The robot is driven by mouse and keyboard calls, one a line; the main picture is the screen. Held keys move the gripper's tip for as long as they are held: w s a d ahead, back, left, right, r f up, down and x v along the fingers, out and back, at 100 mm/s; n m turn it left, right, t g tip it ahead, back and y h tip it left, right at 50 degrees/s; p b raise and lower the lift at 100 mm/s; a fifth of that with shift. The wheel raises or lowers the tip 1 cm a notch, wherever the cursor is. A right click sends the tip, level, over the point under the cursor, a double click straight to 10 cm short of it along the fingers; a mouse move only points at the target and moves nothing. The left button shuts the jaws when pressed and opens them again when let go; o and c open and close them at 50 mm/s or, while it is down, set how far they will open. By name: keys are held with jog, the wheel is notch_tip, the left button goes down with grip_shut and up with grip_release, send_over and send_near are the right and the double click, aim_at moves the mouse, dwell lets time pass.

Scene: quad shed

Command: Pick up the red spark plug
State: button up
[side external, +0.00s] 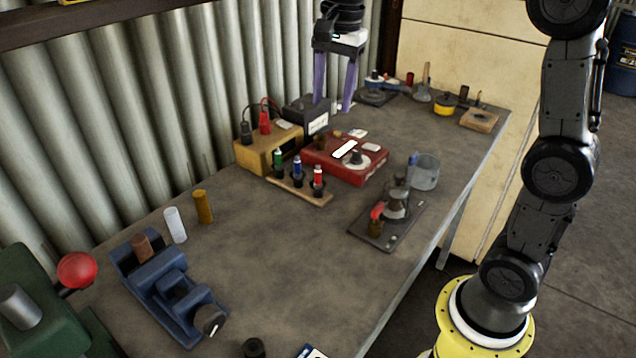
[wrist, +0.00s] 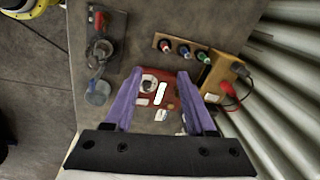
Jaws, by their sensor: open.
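The red spark plug (side external: 318,176) stands upright at the right end of a small wooden rack (side external: 306,195), beside a blue plug (side external: 298,167) and a green plug (side external: 278,158). In the wrist view the red plug (wrist: 165,46) is the leftmost of the three, above the fingertips in the picture. My gripper (side external: 332,105) is open and empty with its purple fingers pointing down. It hangs above the table, apart from the rack. In the wrist view the gripper (wrist: 160,74) frames the red box (wrist: 170,96).
A red box (side external: 322,159) and a yellow tester (side external: 262,152) with a red clip stand close to the rack. A clear cup (side external: 425,172) and a dark plate (side external: 362,235) are to the right. A blue vise (side external: 165,290) is nearer. The table's middle is bare.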

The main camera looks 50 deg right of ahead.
jog(key=g, duration=0.1)
send_over(318, 168)
notch_tip(318, 168, down, 5)
jog(key=f, duration=0.5)
jog(key=d+f, duration=0.1)
jog(key=f, duration=0.2)
jog(key=shift+w+f, duration=0.1)
jog(key=shift+f, duration=0.05)
jog(key=shift+a+f, duration=0.2)
jog(key=shift+f, duration=1.25)
jog(key=shift+a+f, duration=0.15)
jog(key=shift+f, duration=1.3)
grip_shut()
